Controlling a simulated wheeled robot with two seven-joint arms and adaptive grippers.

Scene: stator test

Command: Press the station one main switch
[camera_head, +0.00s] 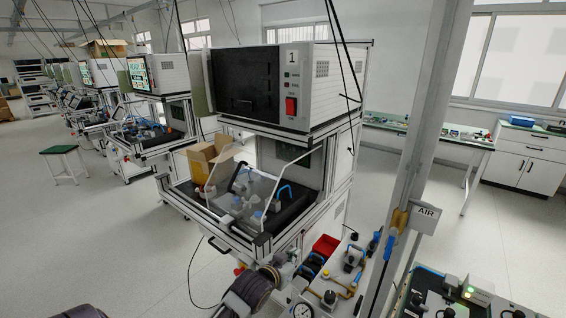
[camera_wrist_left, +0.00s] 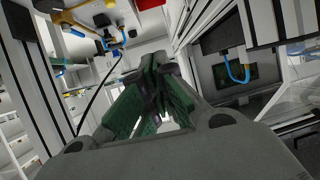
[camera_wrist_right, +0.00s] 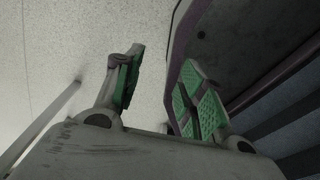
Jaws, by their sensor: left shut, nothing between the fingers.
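The station one main switch (camera_head: 291,106) is a red rocker on the right part of the front of a white and black box (camera_head: 243,82) marked "1". Small indicator lights sit above it. My left gripper (camera_wrist_left: 156,92) is shut and empty, its green-padded fingers together in the left wrist view. In the head view my left arm is at the bottom, below the station and well apart from the switch. My right gripper (camera_wrist_right: 165,85) is open and empty in the right wrist view, above a pale floor. The switch cannot be made out in either wrist view.
A grey post with an AIR sign (camera_head: 425,217) stands to the right, beside a red bin (camera_head: 326,245) and air fittings. Open floor lies left.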

